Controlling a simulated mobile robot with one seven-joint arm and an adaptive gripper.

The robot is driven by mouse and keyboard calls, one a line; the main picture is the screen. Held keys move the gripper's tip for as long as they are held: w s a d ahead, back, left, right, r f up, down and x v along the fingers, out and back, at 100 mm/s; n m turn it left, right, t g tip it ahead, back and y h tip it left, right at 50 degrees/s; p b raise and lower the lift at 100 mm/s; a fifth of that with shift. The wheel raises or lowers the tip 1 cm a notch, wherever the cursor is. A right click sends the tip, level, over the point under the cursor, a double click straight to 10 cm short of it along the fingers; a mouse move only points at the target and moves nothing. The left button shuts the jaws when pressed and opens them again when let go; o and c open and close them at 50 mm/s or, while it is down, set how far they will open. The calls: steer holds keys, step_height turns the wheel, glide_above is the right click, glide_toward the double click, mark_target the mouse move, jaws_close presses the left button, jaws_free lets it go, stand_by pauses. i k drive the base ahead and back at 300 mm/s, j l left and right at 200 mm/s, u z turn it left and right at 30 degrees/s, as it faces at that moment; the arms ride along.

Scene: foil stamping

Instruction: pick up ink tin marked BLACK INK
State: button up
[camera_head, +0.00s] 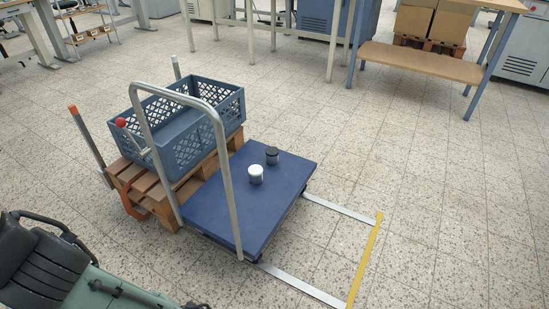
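Two small tins stand upright close together on the blue deck of a platform trolley (234,222). The rear tin (272,156) has a dark, near-black top and a pale band below it. The front tin (255,174) has a white top and a darker side. The lettering on both is too small to read, so I cannot confirm which is marked BLACK INK. My gripper is not in view.
The trolley's grey tubular handle (223,165) arches up left of the tins. A blue-grey crate (190,146) sits on a wooden pallet (125,175) beside it. A yellow floor strip (364,262) lies right. Open tiled floor surrounds the trolley's right side. A wooden bench (423,62) stands behind.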

mark_target(272, 153)
steer(key=i+l+u, duration=0.1)
steer(key=i+l, duration=0.4)
steer(key=i+l+u, duration=0.15)
steer(key=i+l, duration=0.35)
steer(key=i+l+u, duration=0.1)
steer(key=i+l, duration=0.35)
steer(key=l, duration=0.25)
steer(key=i+l+u, duration=0.1)
steer(key=i, duration=0.3)
steer(key=i+l, duration=0.35)
steer(key=i+j, duration=0.15)
steer(key=k+j+u, duration=0.05)
